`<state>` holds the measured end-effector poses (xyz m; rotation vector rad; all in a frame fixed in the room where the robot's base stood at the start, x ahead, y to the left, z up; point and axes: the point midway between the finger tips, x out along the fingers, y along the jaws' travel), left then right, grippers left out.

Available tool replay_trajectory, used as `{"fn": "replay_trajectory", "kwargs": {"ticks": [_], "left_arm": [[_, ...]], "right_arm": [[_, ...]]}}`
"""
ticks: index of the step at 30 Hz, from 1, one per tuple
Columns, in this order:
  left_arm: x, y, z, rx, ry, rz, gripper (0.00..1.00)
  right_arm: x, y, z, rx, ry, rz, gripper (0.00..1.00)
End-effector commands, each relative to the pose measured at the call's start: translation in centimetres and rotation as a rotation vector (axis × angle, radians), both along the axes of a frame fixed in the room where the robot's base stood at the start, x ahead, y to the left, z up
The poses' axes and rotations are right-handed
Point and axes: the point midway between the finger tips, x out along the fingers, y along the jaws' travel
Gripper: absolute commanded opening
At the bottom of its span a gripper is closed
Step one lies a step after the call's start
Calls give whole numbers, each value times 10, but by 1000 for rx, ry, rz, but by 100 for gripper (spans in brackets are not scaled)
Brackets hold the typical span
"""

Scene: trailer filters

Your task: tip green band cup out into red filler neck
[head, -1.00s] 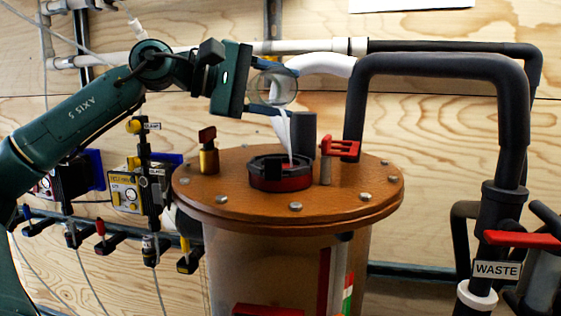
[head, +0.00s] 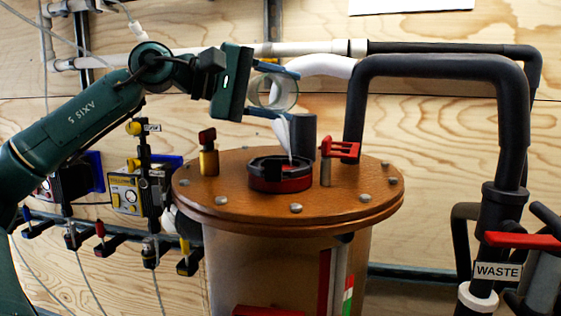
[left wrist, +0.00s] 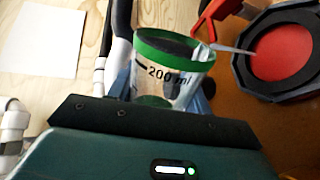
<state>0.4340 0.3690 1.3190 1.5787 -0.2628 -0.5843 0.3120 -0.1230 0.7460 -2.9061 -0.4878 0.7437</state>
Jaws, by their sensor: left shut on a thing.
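My left gripper (head: 284,94) is shut on the clear green band cup (head: 268,92), above the tank lid. The cup is tipped over, and a thin white stream (head: 283,135) falls from it towards the red filler neck (head: 280,181). In the left wrist view the cup (left wrist: 172,72) shows its green rim and a 200 ml mark. A pale streak runs from its rim to the neck's red opening (left wrist: 285,50), inside a black ring. How much is left in the cup is hard to tell. My right gripper is not in view.
The round brown lid (head: 235,198) carries bolts, a brass valve (head: 209,155), a dark grey stub (head: 302,137) behind the neck and a red-handled valve (head: 341,149). A thick black pipe (head: 440,65) arches to the right, by a WASTE label (head: 497,271).

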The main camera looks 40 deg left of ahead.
Motion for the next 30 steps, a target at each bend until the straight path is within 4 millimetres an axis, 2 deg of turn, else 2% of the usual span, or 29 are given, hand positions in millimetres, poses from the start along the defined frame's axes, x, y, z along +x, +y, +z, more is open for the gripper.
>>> {"fn": "replay_trajectory", "kwargs": {"ticks": [30], "left_arm": [[-2, -3, 6, 98, -59, -1, 23]], "right_arm": [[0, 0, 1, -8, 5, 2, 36]]}}
